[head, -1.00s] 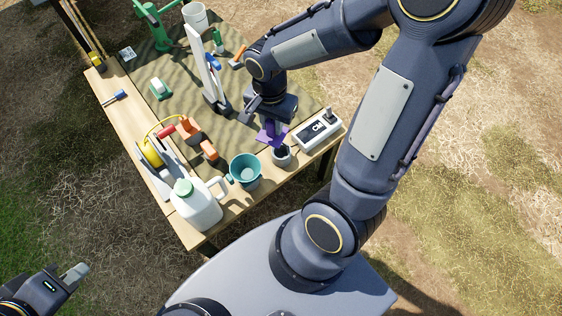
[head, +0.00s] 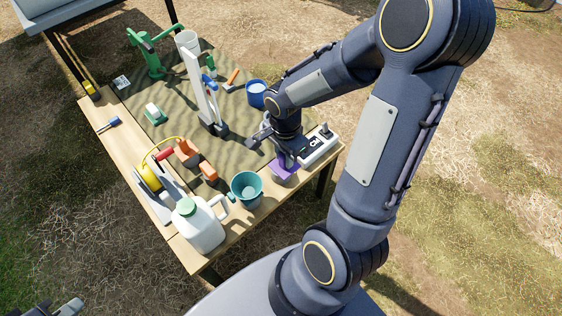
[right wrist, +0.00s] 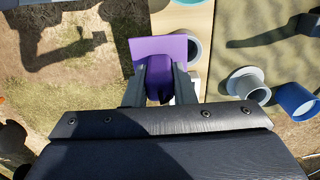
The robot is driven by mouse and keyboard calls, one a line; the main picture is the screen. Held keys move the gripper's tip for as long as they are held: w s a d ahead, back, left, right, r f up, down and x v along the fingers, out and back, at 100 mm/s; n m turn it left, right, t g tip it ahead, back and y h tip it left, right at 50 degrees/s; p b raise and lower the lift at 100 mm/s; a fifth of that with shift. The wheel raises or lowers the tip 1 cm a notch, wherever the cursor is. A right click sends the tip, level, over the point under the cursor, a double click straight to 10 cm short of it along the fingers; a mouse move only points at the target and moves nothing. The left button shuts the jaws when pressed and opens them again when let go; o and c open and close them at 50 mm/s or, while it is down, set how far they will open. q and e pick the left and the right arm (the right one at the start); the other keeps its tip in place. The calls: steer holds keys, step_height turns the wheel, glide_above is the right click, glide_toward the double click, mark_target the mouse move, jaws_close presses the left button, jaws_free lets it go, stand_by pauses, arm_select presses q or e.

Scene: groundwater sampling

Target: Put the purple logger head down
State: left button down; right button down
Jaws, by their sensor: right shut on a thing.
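The purple logger head (head: 283,171) is held in my right gripper (head: 284,156), low over the right front corner of the table. In the right wrist view the gripper's fingers (right wrist: 160,90) are shut on the purple logger head (right wrist: 150,46), whose flat plate faces up the picture. A grey round holder (right wrist: 193,47) shows partly behind the plate. I cannot tell whether the head touches it. My left gripper (head: 68,307) is only partly in view at the lower left, away from the table.
A white instrument box (head: 318,146) is just right of my right gripper. A teal bucket (head: 247,187) and white jug (head: 203,228) stand to the left. A white upright stand (head: 203,95) and blue bucket (head: 256,88) are further back on the mat.

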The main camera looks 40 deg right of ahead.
steer(key=w+d+f+b, duration=0.2)
steer(key=w+f, duration=0.3)
steer(key=f, duration=0.4)
steer(key=shift+d+b, duration=0.3)
steer(key=shift+b, duration=0.15)
steer(key=shift+f, duration=0.1)
steer(key=shift+f, duration=0.15)
steer(key=c, duration=1.2)
jaws_free()
steer(key=shift+s, duration=0.1)
